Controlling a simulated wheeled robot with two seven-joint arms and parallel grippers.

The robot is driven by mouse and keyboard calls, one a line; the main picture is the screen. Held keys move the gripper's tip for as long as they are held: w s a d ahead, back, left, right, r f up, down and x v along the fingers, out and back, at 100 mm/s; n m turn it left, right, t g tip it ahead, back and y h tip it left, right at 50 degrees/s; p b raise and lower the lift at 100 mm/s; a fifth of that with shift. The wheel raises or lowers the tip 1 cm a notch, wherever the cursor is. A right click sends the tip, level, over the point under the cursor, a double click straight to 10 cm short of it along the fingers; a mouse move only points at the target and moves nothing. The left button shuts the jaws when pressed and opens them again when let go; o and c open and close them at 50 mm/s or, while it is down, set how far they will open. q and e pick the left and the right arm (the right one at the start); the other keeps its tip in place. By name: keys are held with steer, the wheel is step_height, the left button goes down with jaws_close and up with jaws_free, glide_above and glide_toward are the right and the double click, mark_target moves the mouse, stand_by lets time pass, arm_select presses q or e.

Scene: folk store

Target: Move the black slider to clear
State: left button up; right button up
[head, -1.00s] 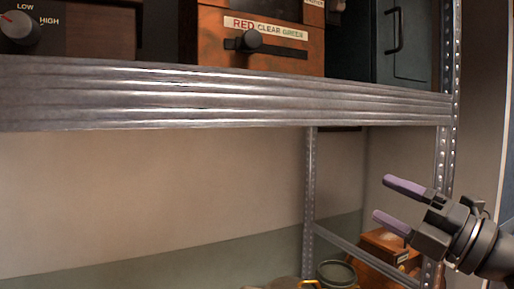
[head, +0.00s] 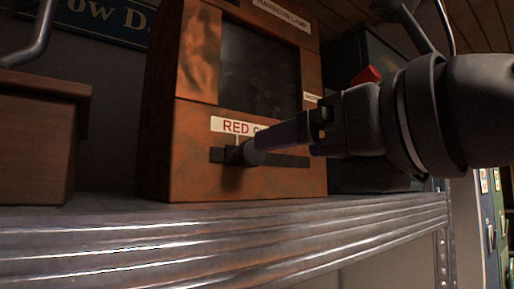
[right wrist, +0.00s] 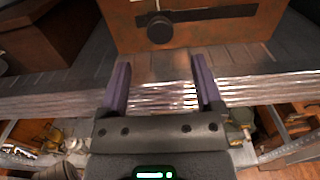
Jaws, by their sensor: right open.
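The black slider (head: 249,153) is a round knob on a dark horizontal slot in the front of an orange-brown wooden box (head: 190,150). It sits toward the left of the slot, under the RED end of the label (head: 230,125); my gripper hides the rest of the lettering. In the right wrist view the knob (right wrist: 160,29) is ahead, beyond the purple fingertips. My right gripper (head: 275,138) is open and comes in from the right, its fingers overlapping the knob in the head view. The wrist view shows the fingers (right wrist: 160,72) apart with nothing between. My left gripper is out of view.
The box stands on a ridged metal shelf (head: 250,235). A brown wooden box (head: 38,140) stands at left, and a dark cabinet (head: 345,60) at right behind my arm. Clutter shows below the shelf in the wrist view.

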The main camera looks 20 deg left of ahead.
mark_target(256, 153)
steer(key=p+x, duration=0.3)
steer(key=x, duration=0.4)
steer(key=shift+w+a+r, duration=0.15)
steer(key=shift+a+r, duration=0.05)
steer(key=shift+w+a+f, duration=0.2)
steer(key=shift+w+a, duration=0.05)
steer(key=shift+a, duration=0.05)
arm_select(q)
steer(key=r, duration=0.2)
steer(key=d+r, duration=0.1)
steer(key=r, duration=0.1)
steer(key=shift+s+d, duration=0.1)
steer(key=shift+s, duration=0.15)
arm_select(e)
jaws_close()
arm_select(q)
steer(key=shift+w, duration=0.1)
